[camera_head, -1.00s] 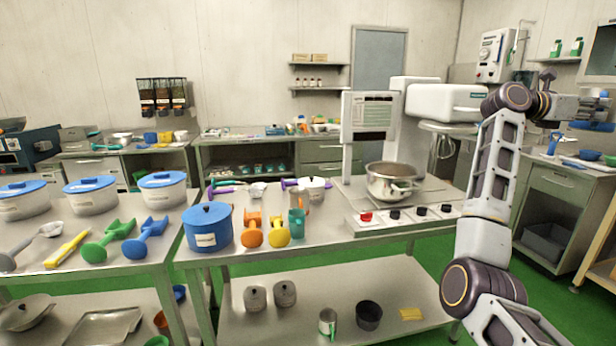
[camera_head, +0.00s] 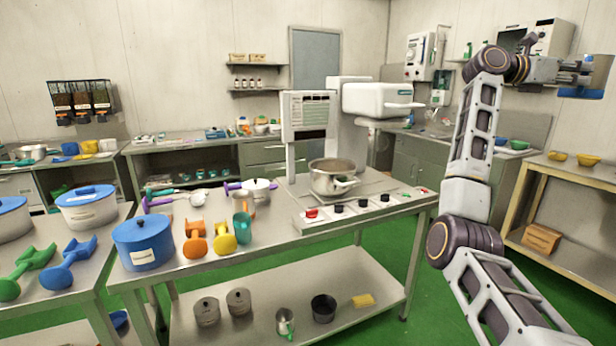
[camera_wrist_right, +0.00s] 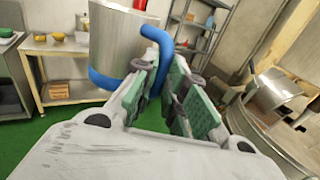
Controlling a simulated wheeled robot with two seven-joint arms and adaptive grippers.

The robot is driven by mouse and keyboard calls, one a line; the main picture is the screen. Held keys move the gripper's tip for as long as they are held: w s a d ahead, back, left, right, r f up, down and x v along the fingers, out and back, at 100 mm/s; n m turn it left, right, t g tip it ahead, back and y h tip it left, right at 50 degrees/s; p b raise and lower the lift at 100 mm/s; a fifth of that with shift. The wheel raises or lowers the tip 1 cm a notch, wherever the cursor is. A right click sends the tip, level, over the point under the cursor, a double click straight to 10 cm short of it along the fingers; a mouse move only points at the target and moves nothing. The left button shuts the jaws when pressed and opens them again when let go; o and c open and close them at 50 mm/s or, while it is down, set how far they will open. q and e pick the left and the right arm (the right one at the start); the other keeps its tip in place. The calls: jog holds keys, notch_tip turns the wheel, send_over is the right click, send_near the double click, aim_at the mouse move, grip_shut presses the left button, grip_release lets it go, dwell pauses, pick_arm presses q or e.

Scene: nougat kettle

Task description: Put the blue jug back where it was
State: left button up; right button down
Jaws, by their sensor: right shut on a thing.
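The blue jug, a grey metal vessel with a blue base band and blue handle, is held up at the right edge of the head view (camera_head: 582,88). In the right wrist view the jug (camera_wrist_right: 118,42) fills the upper left. My right gripper (camera_wrist_right: 165,75) is shut on the jug's blue handle. In the head view the right gripper (camera_head: 585,68) is small and partly covers the jug. The jug hangs in the air, well clear of every surface. My left gripper is in neither view.
A wooden-framed table (camera_head: 540,174) with yellow bowls stands at the right below the jug. A middle steel table (camera_head: 275,240) carries a blue pot (camera_head: 143,243), scoops and a steel kettle (camera_head: 332,178). Green floor (camera_head: 430,300) is free between the tables.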

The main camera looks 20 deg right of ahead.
jog(key=w+a+f+n+t, duration=0.5)
jog(key=w+a+f+t, duration=0.25)
jog(key=w+f, duration=0.35)
jog(key=w+a+f+n+t, duration=0.5)
jog(key=w+a+f+t, duration=0.3)
jog(key=w, duration=0.4)
jog(key=w+a+f+n+t+y, duration=0.25)
jog(key=a+f, duration=0.35)
jog(key=f, duration=0.3)
jog(key=w+a+f+n+t+y, duration=0.2)
jog(key=a+f+n+t+y, duration=0.3)
jog(key=f, duration=0.5)
jog(key=s+a+f+n+t+y, duration=0.1)
jog(key=s+a+f+n+y, duration=0.35)
jog(key=a+f, duration=0.75)
jog(key=s+a+f+n+t+y, duration=0.15)
jog(key=s+a+f+y, duration=0.5)
jog(key=f, duration=0.85)
jog(key=w+a+h, duration=0.1)
jog(key=a+h, duration=0.1)
jog(key=a, duration=1.1)
jog(key=shift+a+f+m, duration=0.15)
jog(key=shift+a+m, duration=0.1)
jog(key=shift+m, duration=0.1)
